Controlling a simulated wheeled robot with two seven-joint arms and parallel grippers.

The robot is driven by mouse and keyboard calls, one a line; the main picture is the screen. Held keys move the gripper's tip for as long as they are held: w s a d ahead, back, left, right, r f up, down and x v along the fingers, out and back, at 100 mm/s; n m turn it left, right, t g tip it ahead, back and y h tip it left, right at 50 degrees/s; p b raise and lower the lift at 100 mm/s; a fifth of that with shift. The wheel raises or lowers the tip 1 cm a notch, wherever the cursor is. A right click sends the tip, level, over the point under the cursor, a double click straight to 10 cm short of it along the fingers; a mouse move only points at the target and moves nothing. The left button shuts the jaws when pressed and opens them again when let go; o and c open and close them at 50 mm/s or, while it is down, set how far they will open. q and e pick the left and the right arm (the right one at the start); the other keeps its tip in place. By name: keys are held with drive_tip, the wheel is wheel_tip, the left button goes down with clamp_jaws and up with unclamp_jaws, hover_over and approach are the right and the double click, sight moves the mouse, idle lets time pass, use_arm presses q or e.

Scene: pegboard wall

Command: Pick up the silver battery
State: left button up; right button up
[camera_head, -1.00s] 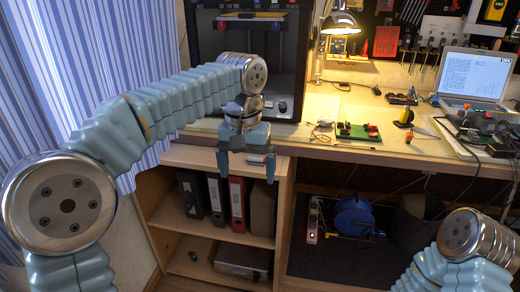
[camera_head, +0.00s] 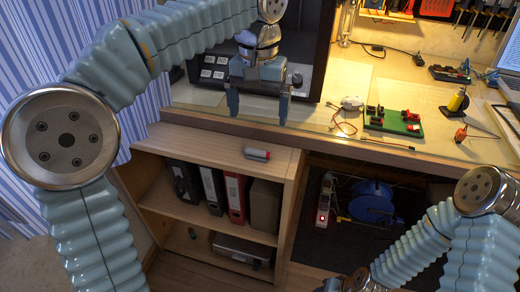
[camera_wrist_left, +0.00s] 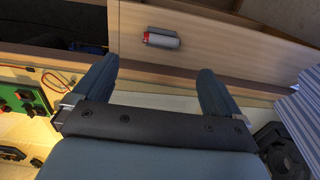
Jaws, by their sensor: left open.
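The silver battery (camera_head: 256,153), with a red end, lies on its side on the top board of the wooden shelf (camera_head: 205,146). In the left wrist view the battery (camera_wrist_left: 161,39) lies beyond the fingertips, roughly midway between them. My left gripper (camera_head: 258,116) is open and empty, with its fingers pointing down. In the head view it shows above the battery, in front of the printer-like machine, and does not touch the battery. In the left wrist view its two fingers (camera_wrist_left: 157,65) stand wide apart. My right arm is at the lower right; its gripper end is mostly cut off by the bottom edge.
The workbench (camera_head: 385,88) stands behind and right of the shelf, its front edge above the shelf board. A green circuit board (camera_head: 393,122) and a yellow-black bottle (camera_head: 457,101) are on it. Binders (camera_head: 236,199) fill the shelf below. A blue cable reel (camera_head: 372,202) is under the bench.

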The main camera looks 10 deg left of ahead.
sight(258, 153)
use_arm(q)
wheel_tip(258, 153, down, 10)
drive_tip(key=shift+f+b, duration=0.15)
drive_tip(key=shift+b, duration=0.5)
drive_tip(key=c, duration=1.1)
